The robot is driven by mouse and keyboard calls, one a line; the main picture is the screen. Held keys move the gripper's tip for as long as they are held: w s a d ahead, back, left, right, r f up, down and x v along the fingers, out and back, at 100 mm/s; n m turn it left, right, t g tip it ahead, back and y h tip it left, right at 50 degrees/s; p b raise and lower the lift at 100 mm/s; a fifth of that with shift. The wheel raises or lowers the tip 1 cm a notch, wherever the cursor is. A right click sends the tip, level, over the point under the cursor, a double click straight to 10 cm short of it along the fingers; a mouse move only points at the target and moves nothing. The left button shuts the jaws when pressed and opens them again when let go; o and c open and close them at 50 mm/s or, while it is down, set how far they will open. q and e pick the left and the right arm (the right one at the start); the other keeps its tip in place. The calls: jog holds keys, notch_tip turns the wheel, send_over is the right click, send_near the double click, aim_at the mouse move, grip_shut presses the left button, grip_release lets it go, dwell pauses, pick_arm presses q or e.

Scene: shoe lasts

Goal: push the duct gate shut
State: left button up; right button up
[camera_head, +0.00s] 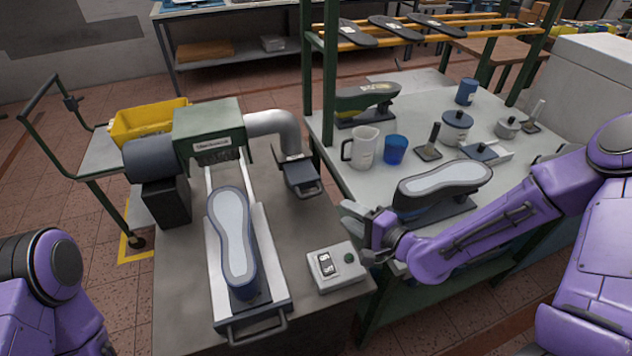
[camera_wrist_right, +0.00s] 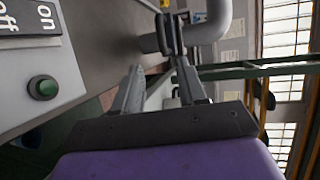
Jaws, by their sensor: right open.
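The duct gate (camera_head: 302,176) is a dark flat plate with a bar handle at its front, sticking out below the end of the grey bent duct (camera_head: 275,123). In the right wrist view the gate (camera_wrist_right: 171,34) shows as a dark, narrow shape at the top, ahead of the fingers. My right gripper (camera_head: 354,229) is open and empty, in front of the gate and to its right, apart from it. Its two fingers (camera_wrist_right: 158,88) show spread in the wrist view. My left arm shows at the lower left; its gripper is out of view.
A control box (camera_head: 336,267) with a green button sits on the grey bench below the gate. A shoe last (camera_head: 232,240) lies on the tray left of it. A green-posted table (camera_head: 372,198) with another last (camera_head: 443,184), a mug (camera_head: 361,147) and a blue cup (camera_head: 395,149) is at right.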

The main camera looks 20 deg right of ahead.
aim_at(316, 195)
jog(key=p+x, duration=0.1)
jog(key=x, duration=0.9)
jog(key=shift+w+a+r, duration=0.15)
jog(key=shift+w, duration=0.05)
grip_shut()
